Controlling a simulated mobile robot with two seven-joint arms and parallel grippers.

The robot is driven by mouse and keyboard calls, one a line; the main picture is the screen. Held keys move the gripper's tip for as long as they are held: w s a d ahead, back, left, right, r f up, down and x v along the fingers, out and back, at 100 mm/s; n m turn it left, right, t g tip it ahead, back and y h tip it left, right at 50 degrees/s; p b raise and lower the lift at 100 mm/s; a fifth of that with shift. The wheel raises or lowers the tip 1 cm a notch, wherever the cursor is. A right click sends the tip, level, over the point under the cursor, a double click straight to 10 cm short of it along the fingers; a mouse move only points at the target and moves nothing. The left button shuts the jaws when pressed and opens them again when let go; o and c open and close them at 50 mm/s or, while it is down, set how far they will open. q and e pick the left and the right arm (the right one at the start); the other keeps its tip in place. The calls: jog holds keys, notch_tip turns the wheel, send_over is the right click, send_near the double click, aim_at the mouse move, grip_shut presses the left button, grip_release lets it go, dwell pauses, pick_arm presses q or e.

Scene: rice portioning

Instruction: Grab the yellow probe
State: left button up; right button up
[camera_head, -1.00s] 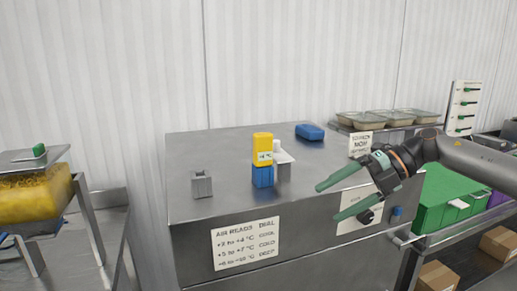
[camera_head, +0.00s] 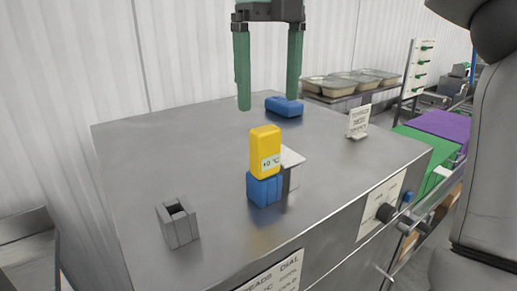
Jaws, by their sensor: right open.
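The yellow probe (camera_head: 265,152) stands upright on the steel counter, seated in a blue holder (camera_head: 265,189). Its small display label faces me on its lower right side. My right gripper (camera_head: 268,103) is open and points down from the top of the view, its two green fingers spread wide. In the picture its fingertips are above the yellow probe, apart from it, with nothing between them. My left gripper is not in view.
A grey open-topped holder (camera_head: 178,222) stands at the front left of the counter (camera_head: 140,150). A blue block (camera_head: 284,106) lies behind.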

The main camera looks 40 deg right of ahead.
aim_at(266, 148)
notch_tip(266, 148, down, 4)
jog(key=shift+f, duration=0.15)
jog(key=shift+w+a+f, duration=0.1)
jog(key=shift+f, duration=1.4)
jog(key=shift+w+f, duration=0.1)
jog(key=shift+f, duration=1.35)
jog(key=shift+c, duration=0.2)
grip_shut()
jog(key=shift+r, duration=0.1)
